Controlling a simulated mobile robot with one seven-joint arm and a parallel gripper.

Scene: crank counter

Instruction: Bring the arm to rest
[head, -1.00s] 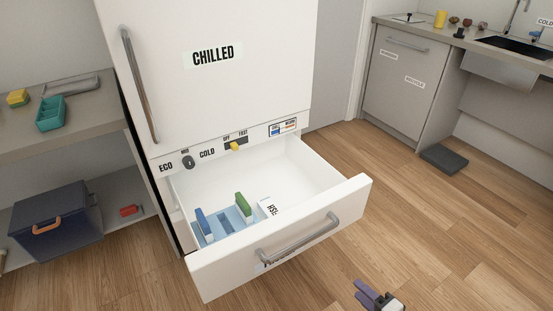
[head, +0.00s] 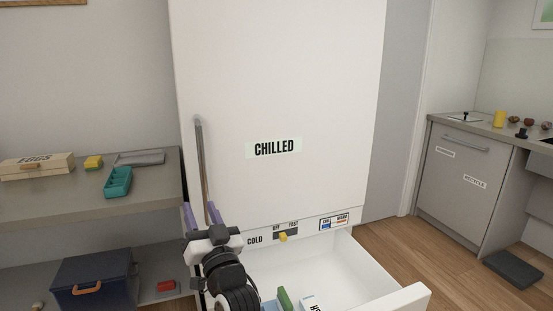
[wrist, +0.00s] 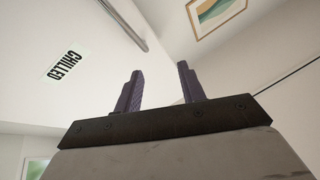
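My gripper (head: 205,216) is raised in front of the lower left of the white fridge (head: 290,80), near the lower end of its door handle (head: 202,170). Its two purple fingers point up. In the wrist view the fingers (wrist: 158,90) stand apart with nothing between them. The wrist view looks up past the fridge door with the CHILLED label (wrist: 66,66). My arm hides part of the control strip and the drawer's left side.
The fridge's lower drawer (head: 400,299) stands pulled out, with a green item (head: 285,299) inside. A shelf unit (head: 150,202) at left holds an eggs box (head: 38,166), a teal tray (head: 118,182) and a dark blue bin (head: 92,278).

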